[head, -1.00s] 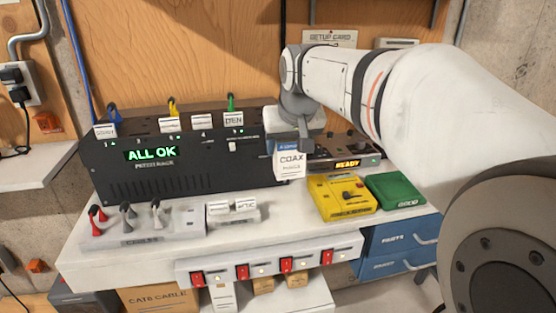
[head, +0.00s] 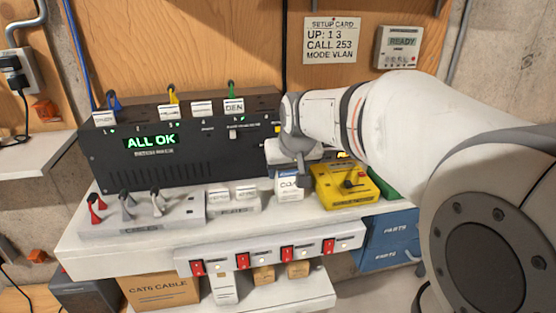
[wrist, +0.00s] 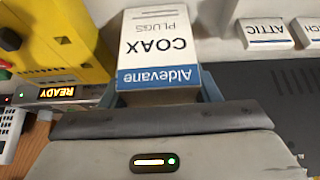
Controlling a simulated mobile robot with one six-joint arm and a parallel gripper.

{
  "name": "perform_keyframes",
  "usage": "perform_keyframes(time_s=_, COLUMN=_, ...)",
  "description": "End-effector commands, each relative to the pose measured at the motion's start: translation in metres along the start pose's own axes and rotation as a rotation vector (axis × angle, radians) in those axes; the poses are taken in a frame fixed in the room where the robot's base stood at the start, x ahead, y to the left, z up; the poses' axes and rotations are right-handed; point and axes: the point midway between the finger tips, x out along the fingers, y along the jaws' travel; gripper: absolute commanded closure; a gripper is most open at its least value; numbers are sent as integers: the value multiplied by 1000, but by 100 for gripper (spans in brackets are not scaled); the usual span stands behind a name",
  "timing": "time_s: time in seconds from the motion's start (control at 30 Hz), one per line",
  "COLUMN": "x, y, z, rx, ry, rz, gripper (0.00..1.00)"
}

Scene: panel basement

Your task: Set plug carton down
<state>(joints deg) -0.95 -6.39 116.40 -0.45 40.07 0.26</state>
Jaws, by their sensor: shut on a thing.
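The plug carton (head: 289,188) is a small white box with a blue band, held low over the front part of the white bench (head: 130,242), between the label holder and the yellow device. I cannot tell whether its base touches the bench. My gripper (head: 297,170) is shut on it from above and behind. In the wrist view the carton (wrist: 158,45) reads "COAX PLUGS" and "Aldevane", upside down, between my gripper's fingers (wrist: 160,95). Its lower part is hard to see in the head view.
A yellow device (head: 345,184) stands close right of the carton, with a green box (head: 384,183) partly behind my arm. A holder with white labels (head: 233,207) is close on the left. The black panel (head: 180,165) stands behind. Red switches (head: 242,256) line the front edge.

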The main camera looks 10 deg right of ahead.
Motion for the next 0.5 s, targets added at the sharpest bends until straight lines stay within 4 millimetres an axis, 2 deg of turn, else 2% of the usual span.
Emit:
perform_keyframes(time_s=0.13, x=3, y=0, z=2, rx=0, ry=0, rz=0, gripper=70)
perform_keyframes(time_s=0.17, x=3, y=0, z=2, rx=0, ry=0, rz=0, gripper=43)
perform_keyframes(time_s=0.4, x=2, y=1, z=1, rx=1, ry=0, rz=1, gripper=23)
perform_keyframes(time_s=0.5, x=2, y=1, z=1, rx=1, ry=0, rz=1, gripper=22)
